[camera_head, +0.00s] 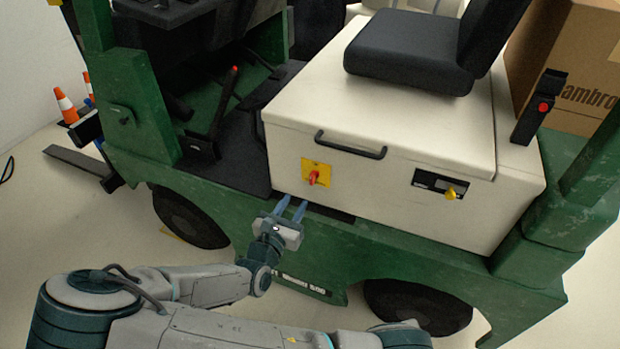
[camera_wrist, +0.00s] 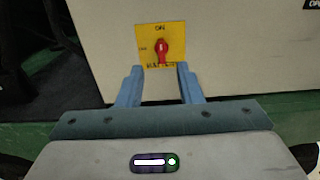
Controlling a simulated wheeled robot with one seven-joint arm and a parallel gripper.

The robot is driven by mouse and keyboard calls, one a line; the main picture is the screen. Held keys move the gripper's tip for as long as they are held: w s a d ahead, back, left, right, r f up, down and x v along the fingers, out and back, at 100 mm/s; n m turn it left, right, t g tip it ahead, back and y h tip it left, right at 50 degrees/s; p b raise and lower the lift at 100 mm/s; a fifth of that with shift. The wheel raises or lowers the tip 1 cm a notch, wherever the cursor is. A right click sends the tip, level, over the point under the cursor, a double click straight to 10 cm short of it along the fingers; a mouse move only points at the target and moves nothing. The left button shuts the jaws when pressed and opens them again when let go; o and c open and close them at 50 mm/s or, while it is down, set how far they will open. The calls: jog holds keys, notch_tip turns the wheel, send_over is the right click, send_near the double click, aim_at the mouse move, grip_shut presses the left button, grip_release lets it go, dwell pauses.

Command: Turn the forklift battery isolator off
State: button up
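The battery isolator is a red rotary knob (camera_head: 313,177) on a yellow plate (camera_head: 317,166) on the side of the forklift's cream battery cover. In the wrist view the red knob (camera_wrist: 162,49) points roughly up and down on the yellow plate (camera_wrist: 176,35), which carries the word ON at its top. My gripper (camera_head: 291,207) is just below and in front of the plate, its two blue fingers pointing at it. In the wrist view my gripper (camera_wrist: 160,80) has its fingers apart, either side of the knob's lower line, with nothing between them. It appears short of the knob.
A black handle (camera_head: 350,148) sticks out above the isolator. A small panel with a yellow key-like knob (camera_head: 450,194) is to the right. The green forklift body (camera_head: 400,255) lies below, and a black seat (camera_head: 415,50) is on top of the cover.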

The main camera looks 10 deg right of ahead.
aim_at(311, 176)
jog(key=x, duration=1.1)
grip_shut()
